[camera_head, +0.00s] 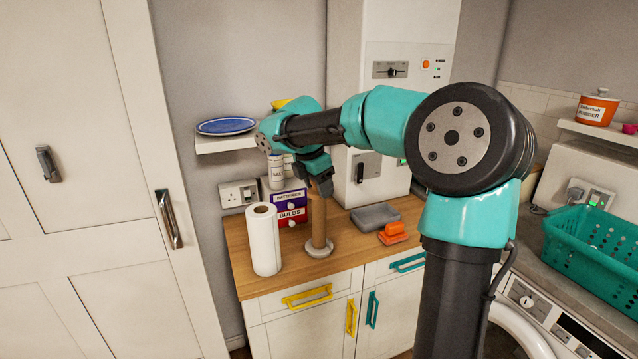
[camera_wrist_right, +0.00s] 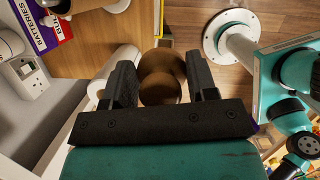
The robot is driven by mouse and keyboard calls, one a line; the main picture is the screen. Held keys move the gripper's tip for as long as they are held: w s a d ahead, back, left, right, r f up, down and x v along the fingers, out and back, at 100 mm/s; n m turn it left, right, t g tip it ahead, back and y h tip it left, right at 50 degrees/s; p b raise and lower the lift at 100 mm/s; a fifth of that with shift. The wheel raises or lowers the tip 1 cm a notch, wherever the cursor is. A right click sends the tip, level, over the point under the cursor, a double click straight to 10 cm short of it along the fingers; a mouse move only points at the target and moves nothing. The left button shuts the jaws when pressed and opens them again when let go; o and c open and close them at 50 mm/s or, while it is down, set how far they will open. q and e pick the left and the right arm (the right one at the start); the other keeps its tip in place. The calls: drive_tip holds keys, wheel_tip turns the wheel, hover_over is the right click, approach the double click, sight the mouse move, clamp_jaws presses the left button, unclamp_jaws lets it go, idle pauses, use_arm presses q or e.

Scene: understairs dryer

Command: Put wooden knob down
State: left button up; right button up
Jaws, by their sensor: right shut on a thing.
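My right gripper (camera_head: 320,185) points down over the wooden counter. In the right wrist view its two black fingers (camera_wrist_right: 160,90) are on either side of a round brown wooden knob (camera_wrist_right: 160,90), and it is shut on it. In the head view an upright brown wooden shaft (camera_head: 318,215) shows under the gripper, above a pale round base (camera_head: 319,250) on the counter (camera_head: 285,272). The fingers hide the top of the shaft, and I cannot tell how the knob and shaft join. My left gripper is not in view.
A white paper roll (camera_head: 263,240) stands close left of the shaft. Battery and bulb boxes (camera_head: 291,207) are behind it. A grey tray (camera_head: 375,217) and an orange object (camera_head: 393,234) lie to the right. The counter's front strip has some bare room.

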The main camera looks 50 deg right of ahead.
idle(0.4)
drive_tip(key=w+a+f+m+g+y, duration=0.1)
drive_tip(key=w+a+f+m, duration=0.4)
drive_tip(key=a+f, duration=1.05)
drive_tip(key=w+a+f+m+g+y, duration=0.1)
drive_tip(key=w+a+f+m, duration=0.45)
drive_tip(key=a+f, duration=1)
drive_tip(key=w+a+f+m+g+y, duration=0.1)
drive_tip(key=w+a+f+m, duration=0.4)
drive_tip(key=a+f, duration=1.05)
drive_tip(key=w+d+r+n+h, duration=0.1)
drive_tip(key=w+d+r+n, duration=0.25)
drive_tip(key=d, duration=0.25)
drive_tip(key=w+d+r+n+t, duration=0.1)
drive_tip(key=w+d+r+n, duration=0.1)
drive_tip(key=w+d+r, duration=0.3)
drive_tip(key=w+d+r+n+h, duration=0.1)
drive_tip(key=w+d+n, duration=0.2)
drive_tip(key=d, duration=0.4)
drive_tip(key=w+d+r+n+t, duration=0.1)
drive_tip(key=d+r+n, duration=0.2)
drive_tip(key=d+r, duration=0.5)
drive_tip(key=d+r+n+h, duration=0.1)
drive_tip(key=d+r+n, duration=0.3)
drive_tip(key=d+r, duration=0.4)
drive_tip(key=d, duration=0.5)
drive_tip(key=shift+w+r+t, duration=0.35)
drive_tip(key=shift+w+t, duration=0.05)
